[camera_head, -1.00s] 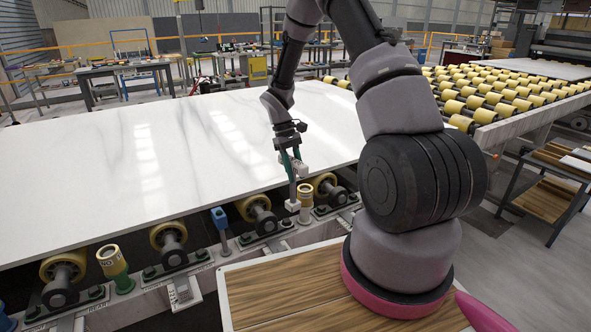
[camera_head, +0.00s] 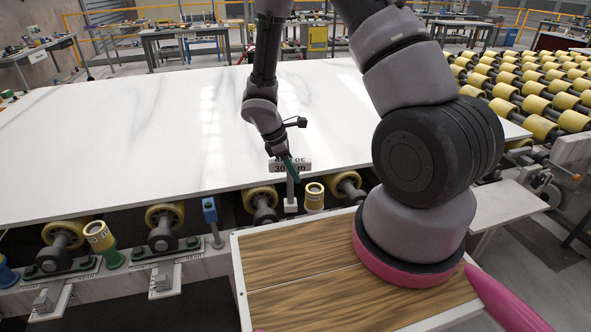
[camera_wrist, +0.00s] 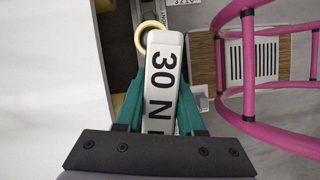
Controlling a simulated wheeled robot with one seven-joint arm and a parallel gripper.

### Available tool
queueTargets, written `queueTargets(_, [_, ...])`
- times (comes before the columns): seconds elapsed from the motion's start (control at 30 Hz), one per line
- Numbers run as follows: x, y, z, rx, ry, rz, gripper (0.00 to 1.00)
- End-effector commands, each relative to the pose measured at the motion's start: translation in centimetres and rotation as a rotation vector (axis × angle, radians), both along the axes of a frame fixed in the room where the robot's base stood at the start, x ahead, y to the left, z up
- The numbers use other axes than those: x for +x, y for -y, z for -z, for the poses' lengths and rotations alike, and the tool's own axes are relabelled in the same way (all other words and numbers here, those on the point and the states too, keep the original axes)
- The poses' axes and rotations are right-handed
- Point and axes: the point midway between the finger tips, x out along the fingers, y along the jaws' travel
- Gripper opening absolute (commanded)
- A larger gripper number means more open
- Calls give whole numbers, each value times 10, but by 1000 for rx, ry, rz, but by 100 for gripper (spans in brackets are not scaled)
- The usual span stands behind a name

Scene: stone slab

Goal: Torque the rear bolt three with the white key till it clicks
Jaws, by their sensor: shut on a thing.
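The white key (camera_head: 280,166) is a block-like handle marked "30 N m", with a grey shaft hanging down to a white square end. My gripper (camera_head: 291,165) is shut on its handle, above the slab's near edge. In the wrist view the handle (camera_wrist: 163,85) lies between the two green fingers of my gripper (camera_wrist: 160,95). The white end is at the roller row, just left of a yellow cup-like holder (camera_head: 314,198). Whether it touches a bolt cannot be told. Dark bolts (camera_head: 192,242) sit on the roller bearing blocks; rear bolt three cannot be singled out.
A white stone slab (camera_head: 120,140) lies on yellow rollers (camera_head: 164,216). A blue post (camera_head: 210,213) and a yellow cup on a green base (camera_head: 101,238) stand along the rail. My wooden deck is close in front. A roller table (camera_head: 525,80) stands at the right.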

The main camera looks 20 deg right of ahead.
Motion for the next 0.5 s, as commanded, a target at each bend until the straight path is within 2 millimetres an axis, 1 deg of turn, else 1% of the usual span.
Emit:
queueTargets(0.23, [0,0,3,-1,-2,1,0])
queueTargets(0.5, [0,0,22,-2,-2,1,0])
